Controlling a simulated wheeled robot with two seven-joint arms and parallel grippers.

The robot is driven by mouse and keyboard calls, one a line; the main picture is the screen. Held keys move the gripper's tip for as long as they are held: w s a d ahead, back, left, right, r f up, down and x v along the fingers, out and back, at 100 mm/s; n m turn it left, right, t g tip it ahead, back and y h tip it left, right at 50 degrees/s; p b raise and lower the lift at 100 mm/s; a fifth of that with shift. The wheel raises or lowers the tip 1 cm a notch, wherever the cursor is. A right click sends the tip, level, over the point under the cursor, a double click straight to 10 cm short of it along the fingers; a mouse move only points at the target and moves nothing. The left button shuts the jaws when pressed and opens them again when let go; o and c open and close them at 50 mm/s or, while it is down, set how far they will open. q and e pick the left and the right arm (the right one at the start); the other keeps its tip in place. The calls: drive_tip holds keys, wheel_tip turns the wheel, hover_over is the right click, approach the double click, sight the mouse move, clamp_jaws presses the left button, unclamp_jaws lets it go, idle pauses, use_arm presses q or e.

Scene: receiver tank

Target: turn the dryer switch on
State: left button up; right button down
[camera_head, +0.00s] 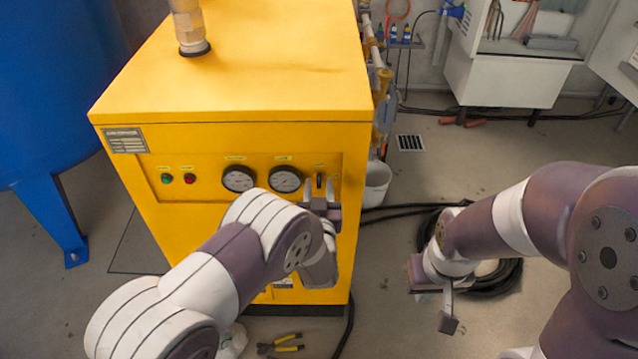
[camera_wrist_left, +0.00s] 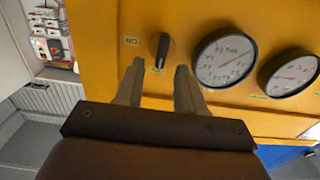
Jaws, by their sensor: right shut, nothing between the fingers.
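The dryer switch (camera_head: 319,181) is a small black knob at the right end of the yellow dryer's front panel, right of two round gauges. In the left wrist view the knob (camera_wrist_left: 163,50) points roughly up and down, with an upside-down "ON" label to its left. My left gripper (camera_head: 321,193) is in front of the panel at the switch. Its fingers (camera_wrist_left: 160,68) are open, one on each side of the knob's line and just short of it, with nothing between them. My right gripper (camera_head: 448,322) is shut and empty, above the floor right of the dryer.
The yellow dryer (camera_head: 230,75) has a green and a red button (camera_head: 190,178) and gauges (camera_head: 239,179) on its panel. A blue tank (camera_head: 60,90) stands at the left. A white bucket (camera_head: 377,183) and coiled black hose (camera_head: 500,275) are at the right. Pliers (camera_head: 280,346) lie in front.

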use_arm(q)
drive_tip(key=shift+w, duration=0.95)
clamp_jaws()
